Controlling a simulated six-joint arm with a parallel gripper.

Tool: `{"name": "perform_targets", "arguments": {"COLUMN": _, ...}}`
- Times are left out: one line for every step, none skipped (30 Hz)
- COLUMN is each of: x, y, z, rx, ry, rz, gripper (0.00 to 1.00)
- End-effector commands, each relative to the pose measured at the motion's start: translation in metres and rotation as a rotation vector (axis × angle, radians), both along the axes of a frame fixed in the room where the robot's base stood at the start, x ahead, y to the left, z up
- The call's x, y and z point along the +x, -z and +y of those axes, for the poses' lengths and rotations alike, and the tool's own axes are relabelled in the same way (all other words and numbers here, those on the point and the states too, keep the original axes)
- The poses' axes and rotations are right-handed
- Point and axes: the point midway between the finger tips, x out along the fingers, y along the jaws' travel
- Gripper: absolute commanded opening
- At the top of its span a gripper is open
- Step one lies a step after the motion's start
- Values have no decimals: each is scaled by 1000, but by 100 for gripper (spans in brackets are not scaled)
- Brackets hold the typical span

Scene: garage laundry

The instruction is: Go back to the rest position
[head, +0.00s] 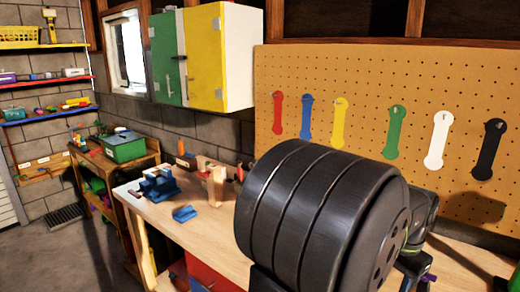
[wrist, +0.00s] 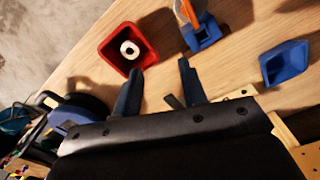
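My gripper (wrist: 160,68) shows in the wrist view with its two dark fingers apart and nothing between them. It is above the wooden workbench (wrist: 235,65). A red square container (wrist: 112,42) with a white round thing inside is just beyond the left fingertip. A blue holder (wrist: 204,36) with an orange-handled thing in it is just beyond the right fingertip. In the head view, my large dark arm link covers much of the bench (head: 215,233), and I cannot make out the fingers there.
A blue tray (wrist: 284,62) lies at the right in the wrist view. In the head view, a blue vise (head: 160,186) and a small blue piece (head: 184,213) are on the bench. A pegboard (head: 365,110) with coloured hanging tools stands behind. Grey floor (head: 75,255) is open at left.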

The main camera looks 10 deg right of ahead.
Motion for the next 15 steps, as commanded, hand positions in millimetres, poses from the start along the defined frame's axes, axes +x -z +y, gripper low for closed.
{"name": "perform_targets", "arguments": {"x": 9, "y": 6, "z": 3, "rx": 1, "ry": -4, "rz": 2, "gripper": 39}}
{"name": "perform_targets", "arguments": {"x": 14, "y": 9, "z": 4, "rx": 1, "ry": -4, "rz": 2, "gripper": 39}}
{"name": "perform_targets", "arguments": {"x": 20, "y": 13, "z": 6, "rx": 1, "ry": -5, "rz": 2, "gripper": 39}}
{"name": "perform_targets", "arguments": {"x": 24, "y": 15, "z": 7, "rx": 1, "ry": -4, "rz": 2, "gripper": 39}}
{"name": "perform_targets", "arguments": {"x": 28, "y": 18, "z": 8, "rx": 1, "ry": -3, "rz": 2, "gripper": 39}}
{"name": "perform_targets", "arguments": {"x": 33, "y": 21, "z": 10, "rx": 1, "ry": -4, "rz": 0, "gripper": 39}}
{"name": "perform_targets", "arguments": {"x": 36, "y": 23, "z": 10, "rx": 1, "ry": -3, "rz": 0, "gripper": 39}}
{"name": "perform_targets", "arguments": {"x": 39, "y": 25, "z": 11, "rx": 1, "ry": -2, "rz": 0, "gripper": 39}}
{"name": "perform_targets", "arguments": {"x": 42, "y": 27, "z": 12, "rx": 1, "ry": -1, "rz": 0, "gripper": 39}}
{"name": "perform_targets", "arguments": {"x": 45, "y": 28, "z": 12, "rx": 1, "ry": -1, "rz": 0, "gripper": 39}}
{"name": "perform_targets", "arguments": {"x": 47, "y": 30, "z": 13, "rx": 1, "ry": -2, "rz": 1, "gripper": 39}}
{"name": "perform_targets", "arguments": {"x": 49, "y": 31, "z": 14, "rx": 1, "ry": -2, "rz": 0, "gripper": 39}}
{"name": "perform_targets", "arguments": {"x": 50, "y": 32, "z": 14, "rx": 1, "ry": -2, "rz": 0, "gripper": 39}}
{"name": "perform_targets", "arguments": {"x": 51, "y": 32, "z": 14, "rx": 1, "ry": -1, "rz": 0, "gripper": 39}}
{"name": "perform_targets", "arguments": {"x": 52, "y": 33, "z": 14, "rx": 0, "ry": 0, "rz": 0, "gripper": 39}}
